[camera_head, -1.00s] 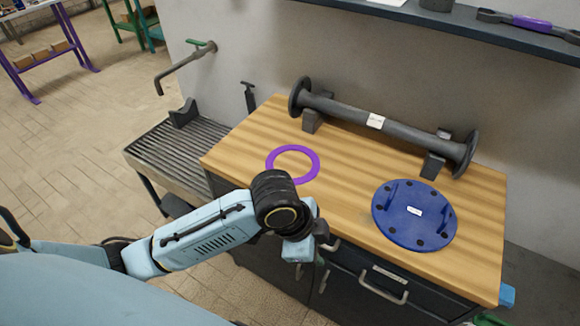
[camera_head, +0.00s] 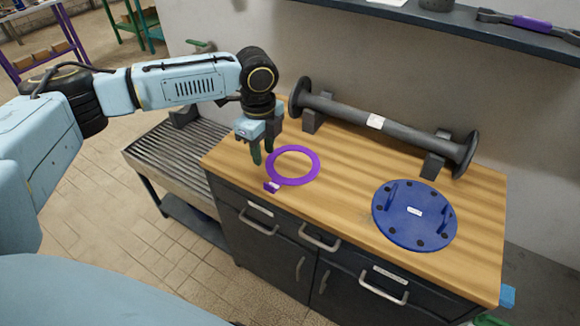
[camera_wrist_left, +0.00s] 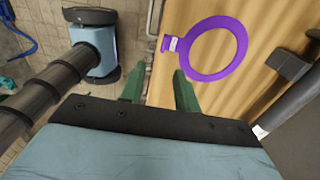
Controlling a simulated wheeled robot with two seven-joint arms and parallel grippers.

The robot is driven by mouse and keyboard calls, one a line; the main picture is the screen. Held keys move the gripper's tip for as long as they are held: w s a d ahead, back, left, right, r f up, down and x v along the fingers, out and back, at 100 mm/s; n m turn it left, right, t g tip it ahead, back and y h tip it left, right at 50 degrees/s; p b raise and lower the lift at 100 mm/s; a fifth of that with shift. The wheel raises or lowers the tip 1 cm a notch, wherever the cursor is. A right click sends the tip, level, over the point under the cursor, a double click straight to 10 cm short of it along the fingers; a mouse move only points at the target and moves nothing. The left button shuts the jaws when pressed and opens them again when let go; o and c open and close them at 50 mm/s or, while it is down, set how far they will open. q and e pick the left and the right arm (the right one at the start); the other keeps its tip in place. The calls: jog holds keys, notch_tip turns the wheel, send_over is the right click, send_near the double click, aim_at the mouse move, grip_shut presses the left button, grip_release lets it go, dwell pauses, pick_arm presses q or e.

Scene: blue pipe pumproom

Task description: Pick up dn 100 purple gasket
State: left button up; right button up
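The purple gasket (camera_head: 313,172) is a flat ring with a small labelled tab at its near left edge. It lies on the wooden top of the workbench, and the tab sits close to the front edge. My left gripper (camera_head: 262,157) points down just left of the ring, above the bench top. Its two green fingers are apart with nothing between them. In the left wrist view the gasket (camera_wrist_left: 240,42) lies beyond the fingertips (camera_wrist_left: 158,82), with its tab nearest the right finger. My right gripper does not show.
A blue flange (camera_head: 410,228) with two handles lies at the right of the bench top (camera_head: 340,205). A grey flanged pipe (camera_head: 400,130) rests on supports at the back. A slatted metal grate (camera_head: 160,153) stands to the left. The wood between gasket and blue flange is clear.

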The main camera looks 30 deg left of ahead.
pick_arm(q)
send_over(268, 185)
jog(key=f, duration=0.7)
jog(key=shift+s+f, duration=0.15)
jog(key=shift+s, duration=0.1)
jog(key=f, duration=0.3)
jog(key=f+b, duration=0.1)
jog(key=f, duration=0.1)
jog(key=shift+w, duration=0.3)
jog(key=shift+r, duration=0.1)
jog(key=shift+c, duration=0.4)
grip_shut()
